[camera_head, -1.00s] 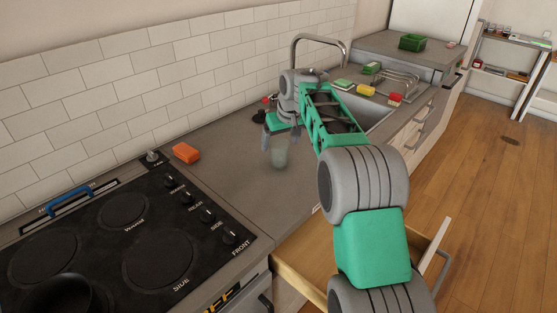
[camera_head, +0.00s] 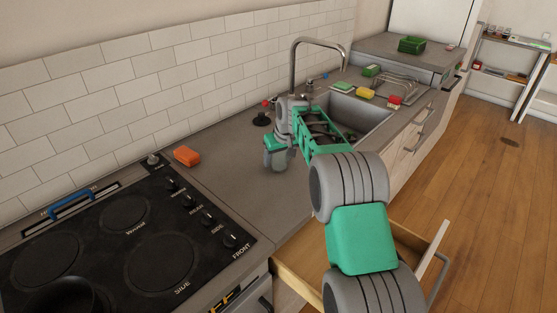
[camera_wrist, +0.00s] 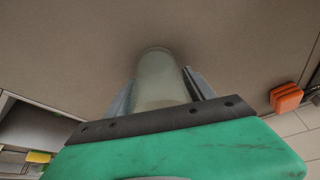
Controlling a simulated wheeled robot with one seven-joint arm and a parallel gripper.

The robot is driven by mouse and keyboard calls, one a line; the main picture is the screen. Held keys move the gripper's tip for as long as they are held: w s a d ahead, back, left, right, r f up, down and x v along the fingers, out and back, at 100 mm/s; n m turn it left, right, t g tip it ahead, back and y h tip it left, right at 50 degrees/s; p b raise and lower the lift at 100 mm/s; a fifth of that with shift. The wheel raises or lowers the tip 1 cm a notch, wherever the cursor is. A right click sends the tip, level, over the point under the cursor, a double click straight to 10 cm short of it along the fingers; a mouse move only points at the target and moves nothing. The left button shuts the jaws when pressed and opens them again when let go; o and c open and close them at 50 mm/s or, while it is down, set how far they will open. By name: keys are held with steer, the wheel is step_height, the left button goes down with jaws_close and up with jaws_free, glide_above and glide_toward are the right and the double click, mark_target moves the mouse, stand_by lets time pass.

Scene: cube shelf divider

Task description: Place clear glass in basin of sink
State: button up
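The clear glass (camera_wrist: 158,82) shows in the wrist view, between the two fingers of my gripper (camera_wrist: 160,88), with its far end beyond the fingertips. One finger is on each side of it; whether they press on it I cannot tell. In the head view my gripper (camera_head: 275,157) is low over the counter between stove and sink, and I cannot make out the glass there. The sink's basin (camera_head: 368,116) is beyond my gripper to the right, partly hidden by my arm; its visible part looks empty.
A tall faucet (camera_head: 293,65) rises behind the sink. Sponges, including a yellow one (camera_head: 365,92), and a wire rack (camera_head: 398,88) are past the basin. An orange block (camera_head: 186,156) lies near the stove (camera_head: 120,245). An open drawer (camera_head: 415,243) juts out below the counter.

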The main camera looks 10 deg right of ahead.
steer(key=c, duration=1.1)
steer(key=shift+r, duration=0.1)
steer(key=shift+c, duration=1.1)
